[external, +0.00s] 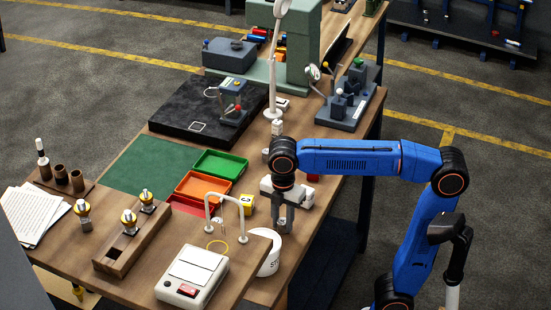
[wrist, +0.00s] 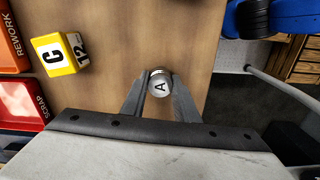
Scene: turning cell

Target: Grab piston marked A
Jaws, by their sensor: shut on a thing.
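The piston marked A (wrist: 159,86) shows in the wrist view as a round silver top with a black letter A, between the tips of my gripper (wrist: 158,98). Both fingers press on its sides, so my gripper is shut on it. In the external view my gripper (external: 282,222) points down over the right edge area of the wooden table (external: 135,158). The piston cannot be made out there, and its lower part is hidden in the wrist view.
Green (external: 219,164) and orange (external: 203,188) trays lie further left. Several other pistons (external: 129,222) stand at left.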

